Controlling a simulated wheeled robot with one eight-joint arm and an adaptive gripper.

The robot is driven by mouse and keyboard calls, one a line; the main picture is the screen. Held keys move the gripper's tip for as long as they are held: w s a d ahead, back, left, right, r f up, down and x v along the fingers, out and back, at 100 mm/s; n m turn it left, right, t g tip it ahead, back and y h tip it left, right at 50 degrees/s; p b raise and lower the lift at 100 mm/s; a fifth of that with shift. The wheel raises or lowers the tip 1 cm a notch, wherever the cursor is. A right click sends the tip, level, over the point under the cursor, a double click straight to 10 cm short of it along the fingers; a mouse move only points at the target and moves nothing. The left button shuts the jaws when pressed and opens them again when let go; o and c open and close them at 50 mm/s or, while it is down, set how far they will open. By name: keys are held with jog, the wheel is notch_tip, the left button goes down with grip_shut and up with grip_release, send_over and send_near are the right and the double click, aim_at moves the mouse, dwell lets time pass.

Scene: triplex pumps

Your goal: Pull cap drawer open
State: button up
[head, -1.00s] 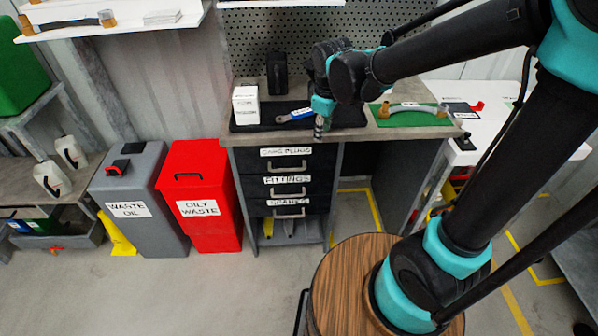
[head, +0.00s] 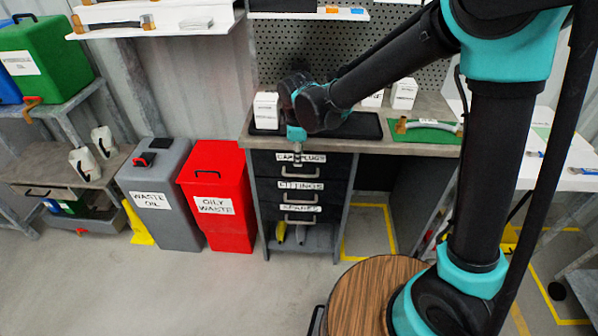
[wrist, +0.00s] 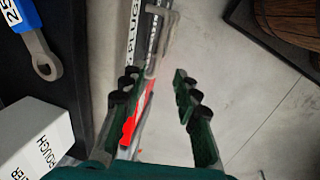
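The cap drawer (head: 266,164) is the top black drawer under the bench, with a white "CAPS PLUGS" label (head: 301,157). It looks shut, flush with the drawers below. Its grey bar handle (head: 300,173) also shows in the wrist view (wrist: 157,48). My gripper (head: 297,156) points down in front of the drawer's top edge. In the wrist view my gripper (wrist: 160,103) has its two green fingers wide apart with nothing held. The handle lies beyond the fingertips, roughly in line with the gap, and I see no contact.
Below are the "FITTINGS" (head: 300,185) and "SPARES" (head: 300,208) drawers. A white box (wrist: 35,140) and a wrench (wrist: 37,48) lie on the bench beside my gripper. A red oily waste bin (head: 216,200) stands left of the drawers. Floor in front is clear.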

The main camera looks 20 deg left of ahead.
aim_at(299, 171)
jog(key=f, duration=0.3)
jog(key=w+f, duration=0.1)
jog(key=f, duration=0.5)
jog(key=shift+w+a+f, duration=0.1)
jog(key=shift+w+a, duration=0.1)
jog(key=shift+w, duration=0.2)
jog(key=shift+c, duration=0.4)
grip_shut()
